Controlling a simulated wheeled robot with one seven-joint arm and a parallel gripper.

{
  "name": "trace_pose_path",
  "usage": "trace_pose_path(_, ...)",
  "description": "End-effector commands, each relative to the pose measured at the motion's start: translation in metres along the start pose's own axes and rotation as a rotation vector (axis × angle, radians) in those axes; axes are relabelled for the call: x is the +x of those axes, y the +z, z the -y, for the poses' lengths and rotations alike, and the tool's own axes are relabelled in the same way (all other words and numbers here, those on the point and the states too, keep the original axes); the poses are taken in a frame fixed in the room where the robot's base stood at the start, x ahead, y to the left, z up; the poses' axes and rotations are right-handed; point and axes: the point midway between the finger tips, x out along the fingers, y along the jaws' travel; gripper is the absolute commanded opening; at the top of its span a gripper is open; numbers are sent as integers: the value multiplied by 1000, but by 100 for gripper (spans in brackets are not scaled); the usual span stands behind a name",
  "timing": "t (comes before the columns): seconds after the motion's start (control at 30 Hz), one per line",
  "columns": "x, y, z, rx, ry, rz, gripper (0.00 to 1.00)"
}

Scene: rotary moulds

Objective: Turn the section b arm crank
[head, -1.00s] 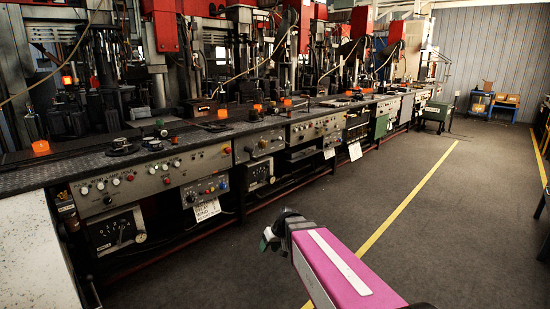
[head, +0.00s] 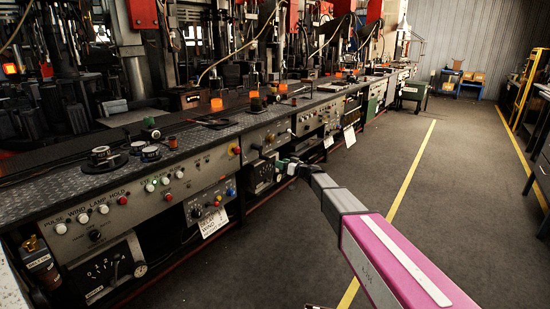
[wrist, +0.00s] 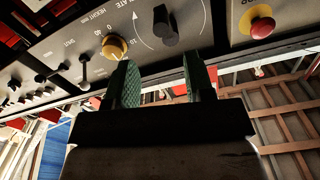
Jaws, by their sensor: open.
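A control panel with a black crank-like handle (wrist: 163,28) fills the top of the wrist view. A round scale with an arrow and printed text surrounds the handle. I cannot read a section b label, so I cannot tell whether this is the named crank. My gripper (wrist: 161,78) is open and empty, its two green fingers pointing at the panel below the handle. A gap seems to remain between fingertips and handle. In the head view my gripper (head: 285,166) is beside the front of the machine row, and its fingers are small there.
A yellow knob (wrist: 115,47) lies left of the handle, near my left finger. A red button on a yellow base (wrist: 262,26) lies to the right. The machine bench (head: 200,140) runs along the left. Open floor (head: 440,200) with a yellow line (head: 405,200) lies right.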

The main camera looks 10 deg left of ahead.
Motion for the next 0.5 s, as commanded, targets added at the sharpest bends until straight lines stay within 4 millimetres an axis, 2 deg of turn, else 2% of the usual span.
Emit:
trace_pose_path(0.27, 29, 1, -1, 1, -2, 1, 48)
trace_pose_path(0.5, 72, 1, -1, 1, -2, 2, 48)
